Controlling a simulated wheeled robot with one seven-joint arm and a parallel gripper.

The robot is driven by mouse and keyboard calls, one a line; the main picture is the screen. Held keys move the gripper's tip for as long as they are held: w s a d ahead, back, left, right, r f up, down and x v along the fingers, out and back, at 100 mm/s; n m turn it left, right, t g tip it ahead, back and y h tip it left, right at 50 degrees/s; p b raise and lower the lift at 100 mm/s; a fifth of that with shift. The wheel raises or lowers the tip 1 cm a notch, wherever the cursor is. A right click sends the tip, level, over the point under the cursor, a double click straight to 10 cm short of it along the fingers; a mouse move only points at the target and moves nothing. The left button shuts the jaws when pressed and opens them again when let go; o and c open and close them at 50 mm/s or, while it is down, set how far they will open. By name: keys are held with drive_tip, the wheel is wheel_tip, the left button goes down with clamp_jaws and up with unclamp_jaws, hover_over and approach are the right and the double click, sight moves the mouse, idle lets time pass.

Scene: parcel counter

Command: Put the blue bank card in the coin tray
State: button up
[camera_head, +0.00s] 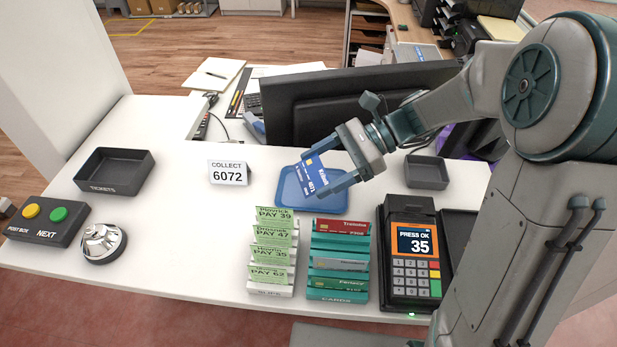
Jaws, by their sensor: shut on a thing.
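My gripper (316,177) is shut on the blue bank card (312,172), which carries white lettering and a small chip mark. The card is tilted and held over a shallow blue tray (285,201), which looks like the coin tray. The card and my fingers hide part of this tray. I cannot tell whether the card's lower edge touches the tray.
A green card rack (338,294) and a rack of green slips (271,252) stand in front of the blue tray. A payment terminal (414,255) and an empty dark tray (427,172) are to the right. A monitor (300,105) stands behind.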

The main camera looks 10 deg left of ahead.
sight(308, 166)
drive_tip(key=w+a+f, duration=0.2)
drive_tip(key=a, duration=0.1)
drive_tip(key=shift+w+a+f, duration=0.15)
drive_tip(key=shift+w+f, duration=0.15)
drive_tip(key=shift+w, duration=0.05)
wheel_tip(308, 166, down, 4)
drive_tip(key=shift+f, duration=0.1)
drive_tip(key=o, duration=0.9)
drive_tip(key=v, duration=1.2)
